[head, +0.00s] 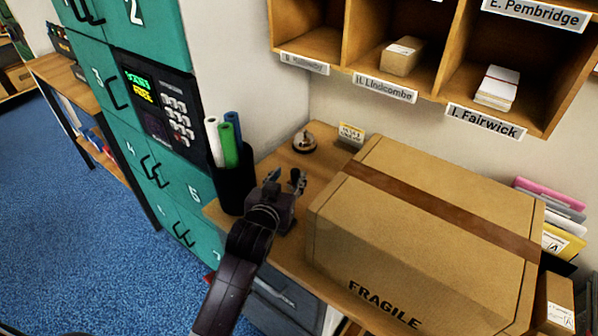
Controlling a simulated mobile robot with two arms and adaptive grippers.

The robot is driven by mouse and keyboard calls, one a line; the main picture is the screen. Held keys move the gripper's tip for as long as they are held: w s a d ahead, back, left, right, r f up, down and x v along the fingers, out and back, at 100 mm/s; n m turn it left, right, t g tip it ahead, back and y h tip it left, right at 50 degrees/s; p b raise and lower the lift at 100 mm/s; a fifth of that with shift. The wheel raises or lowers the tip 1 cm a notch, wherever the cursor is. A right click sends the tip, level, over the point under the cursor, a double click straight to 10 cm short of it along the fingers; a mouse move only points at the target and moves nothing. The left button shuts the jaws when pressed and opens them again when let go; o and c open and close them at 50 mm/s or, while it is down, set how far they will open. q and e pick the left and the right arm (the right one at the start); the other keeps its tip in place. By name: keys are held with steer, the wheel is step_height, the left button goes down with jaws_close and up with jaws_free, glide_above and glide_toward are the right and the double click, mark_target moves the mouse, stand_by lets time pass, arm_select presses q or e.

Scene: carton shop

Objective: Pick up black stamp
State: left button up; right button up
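My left gripper (285,181) is over the wooden counter, just right of the black pen cup and left of the big carton. Its two fingertips stand apart, and I see nothing clearly held between them. I cannot make out the black stamp in the head view; the gripper and the big carton hide parts of the counter. My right gripper is not in view.
The big taped carton (430,225) marked FRAGILE fills most of the counter (275,160). A black cup (233,190) with rolled tubes, a service bell (305,142) and a small sign (351,133) stand around the gripper. Teal lockers (120,110) are left; pigeonholes (340,35) hang above.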

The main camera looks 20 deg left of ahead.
mark_target(294, 173)
arm_select(q)
steer(key=shift+w+f, duration=0.15)
steer(key=shift+w, duration=0.4)
steer(key=w+f, duration=0.1)
steer(key=w+f+p, duration=0.1)
steer(key=w, duration=0.1)
steer(key=shift+w+f, duration=0.15)
steer(key=shift+w, duration=0.05)
steer(key=shift+w+f, duration=0.1)
steer(key=shift+w, duration=0.25)
steer(key=shift+w+f, duration=0.15)
steer(key=shift+c, duration=0.7)
steer(key=c, duration=0.5)
jaws_close()
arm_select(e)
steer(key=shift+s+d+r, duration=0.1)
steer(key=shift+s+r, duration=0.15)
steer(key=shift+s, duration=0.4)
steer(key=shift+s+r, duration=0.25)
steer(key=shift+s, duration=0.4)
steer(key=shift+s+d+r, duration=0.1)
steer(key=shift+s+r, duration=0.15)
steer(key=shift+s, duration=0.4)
